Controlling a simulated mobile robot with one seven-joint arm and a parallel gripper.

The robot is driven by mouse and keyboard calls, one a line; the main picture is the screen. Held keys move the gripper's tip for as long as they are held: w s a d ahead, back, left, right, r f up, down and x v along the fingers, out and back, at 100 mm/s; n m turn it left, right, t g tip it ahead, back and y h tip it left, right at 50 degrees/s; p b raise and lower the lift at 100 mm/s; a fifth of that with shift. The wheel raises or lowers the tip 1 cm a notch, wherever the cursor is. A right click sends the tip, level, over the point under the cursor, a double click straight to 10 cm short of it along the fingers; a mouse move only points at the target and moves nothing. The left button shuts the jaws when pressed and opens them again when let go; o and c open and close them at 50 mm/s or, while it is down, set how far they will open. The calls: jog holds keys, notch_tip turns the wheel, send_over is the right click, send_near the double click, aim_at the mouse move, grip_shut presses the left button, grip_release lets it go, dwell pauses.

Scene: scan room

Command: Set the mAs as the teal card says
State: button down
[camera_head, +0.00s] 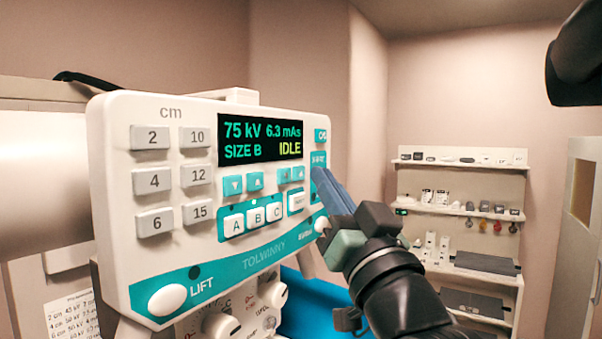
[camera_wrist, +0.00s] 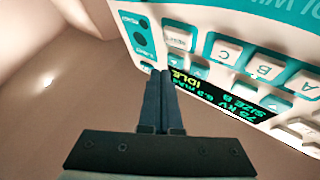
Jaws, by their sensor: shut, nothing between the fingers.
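The white and teal control panel (camera_head: 215,240) fills the left of the head view. Its display (camera_head: 260,138) reads 75 kV, 6.3 mAs, SIZE B and IDLE; it appears upside down in the wrist view (camera_wrist: 228,100). Two small teal arrow buttons (camera_head: 291,175) sit under the mAs reading, and two more (camera_head: 243,184) under the kV reading. My gripper (camera_head: 318,176) is shut and empty, its tips at the panel's right edge, right of the mAs buttons. The wrist view shows the closed fingers (camera_wrist: 160,78) beside the panel; contact cannot be told. I see no teal card.
A white paper with printed cm and kV lines (camera_head: 73,316) hangs at lower left, partly cut off. Size buttons A, B, C (camera_head: 254,217), grey cm buttons (camera_head: 153,181) and a LIFT button (camera_head: 167,299) surround the display. Shelves (camera_head: 460,211) stand at the back right.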

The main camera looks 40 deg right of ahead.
jog(key=shift+w, duration=0.1)
jog(key=shift+w+a, duration=0.15)
jog(key=shift+w, duration=0.15)
jog(key=shift+w+a, duration=0.15)
jog(key=shift+w, duration=0.2)
dwell(0.8)
jog(key=shift+s, duration=0.15)
jog(key=shift+s+d+b, duration=0.3)
jog(key=shift+s+b, duration=0.1)
jog(key=shift+s, duration=0.2)
jog(key=shift+s+d+b, duration=0.3)
jog(key=shift+s, duration=0.5)
jog(key=shift+s+d+b, duration=0.3)
jog(key=shift+s+d, duration=0.05)
jog(key=shift+s, duration=0.4)
jog(key=shift+s+d+b, duration=0.3)
jog(key=shift+s, duration=0.5)
